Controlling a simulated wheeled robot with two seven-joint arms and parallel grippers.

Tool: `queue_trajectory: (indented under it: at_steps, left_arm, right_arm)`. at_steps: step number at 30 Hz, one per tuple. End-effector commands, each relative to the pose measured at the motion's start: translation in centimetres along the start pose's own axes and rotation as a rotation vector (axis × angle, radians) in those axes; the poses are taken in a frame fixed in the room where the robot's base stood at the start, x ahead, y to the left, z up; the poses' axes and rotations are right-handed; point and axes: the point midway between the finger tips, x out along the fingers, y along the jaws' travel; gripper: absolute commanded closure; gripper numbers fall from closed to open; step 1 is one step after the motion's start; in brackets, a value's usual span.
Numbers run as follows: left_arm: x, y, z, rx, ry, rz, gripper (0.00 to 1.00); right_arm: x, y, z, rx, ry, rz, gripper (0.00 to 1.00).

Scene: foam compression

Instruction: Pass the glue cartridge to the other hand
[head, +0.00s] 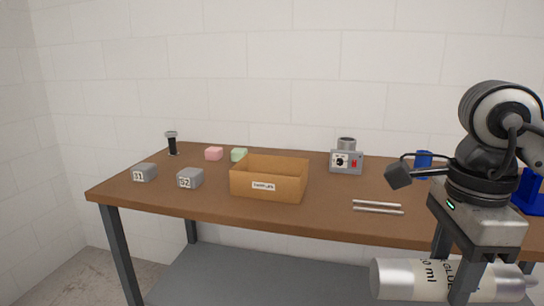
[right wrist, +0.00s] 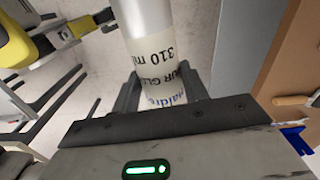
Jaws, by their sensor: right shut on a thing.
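The glue cartridge (head: 400,279) is a silver-white cylinder with black lettering, lying roughly level at the lower right of the head view, in front of the table's edge. My right gripper (head: 455,277) points down and is shut on it around the lettered part. In the right wrist view the cartridge (right wrist: 150,48) sits between the two dark fingers (right wrist: 158,88), with "310 ml" readable and its upper end running out of the picture. The fingers cover part of the label. My left gripper is in neither view.
The brown table (head: 330,215) holds an open cardboard box (head: 270,190), grey blocks (head: 145,172) (head: 190,178), pink (head: 214,153) and green (head: 239,155) blocks, a grey device (head: 346,161) and two metal rods (head: 378,207). Blue parts (head: 424,163) stand at right.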

Motion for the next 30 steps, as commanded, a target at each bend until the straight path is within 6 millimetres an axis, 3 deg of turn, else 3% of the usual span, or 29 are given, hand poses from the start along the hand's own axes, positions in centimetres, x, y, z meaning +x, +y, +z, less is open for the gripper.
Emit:
queue_trajectory:
  at_steps: [11, 24, 30]
  left_arm:
    - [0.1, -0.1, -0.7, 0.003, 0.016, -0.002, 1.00]
    - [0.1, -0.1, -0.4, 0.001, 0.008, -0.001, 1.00]
    - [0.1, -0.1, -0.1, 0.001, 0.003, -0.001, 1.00]
  right_arm:
    - [4.0, -1.1, 1.1, -0.425, -0.004, 0.008, 0.90]
    - [12.8, -2.0, 2.8, -1.370, -0.003, 0.003, 0.90]
    - [15.0, -1.9, 3.2, -1.624, 0.000, 0.000, 0.90]
